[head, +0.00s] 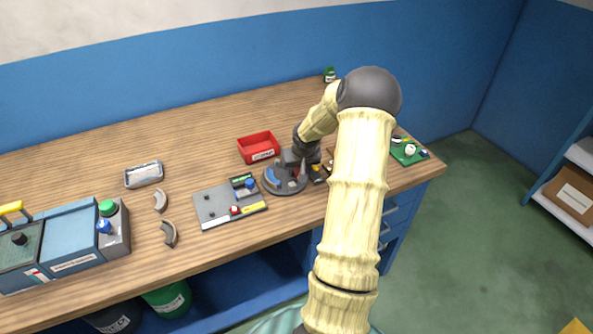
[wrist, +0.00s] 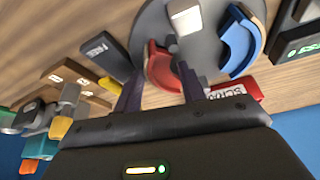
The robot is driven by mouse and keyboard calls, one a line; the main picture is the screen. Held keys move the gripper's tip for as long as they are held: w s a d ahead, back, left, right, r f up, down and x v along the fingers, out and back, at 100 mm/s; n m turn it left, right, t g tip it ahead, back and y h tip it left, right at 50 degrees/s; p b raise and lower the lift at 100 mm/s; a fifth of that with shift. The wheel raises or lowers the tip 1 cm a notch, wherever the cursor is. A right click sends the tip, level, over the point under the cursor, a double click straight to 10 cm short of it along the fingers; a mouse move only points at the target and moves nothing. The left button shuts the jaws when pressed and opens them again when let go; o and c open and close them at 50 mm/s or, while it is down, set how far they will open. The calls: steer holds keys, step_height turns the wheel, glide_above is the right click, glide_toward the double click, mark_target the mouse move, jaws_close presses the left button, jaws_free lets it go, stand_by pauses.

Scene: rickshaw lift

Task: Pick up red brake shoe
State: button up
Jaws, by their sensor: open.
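The red brake shoe (wrist: 160,70) is a curved piece on a round grey plate (wrist: 150,22) in the wrist view. A blue curved shoe (wrist: 240,42) lies on the same plate, beyond the right finger. My gripper (wrist: 159,80) is open, with its two dark fingers on either side of the red shoe. Nothing shows clamped, and I cannot tell whether the fingers touch it. In the head view my gripper (head: 301,165) is over the plate (head: 285,190) and partly hides the red shoe.
A red scrap bin (head: 259,149) stands behind the plate. A dark block marked FREE (wrist: 105,53) and other small parts stand close to my gripper. Bare wood lies at the back left.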

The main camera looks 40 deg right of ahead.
mark_target(299, 170)
steer(key=c, duration=0.8)
steer(key=shift+c, duration=0.2)
step_height(299, 170, up, 10)
steer(key=shift+p, duration=0.4)
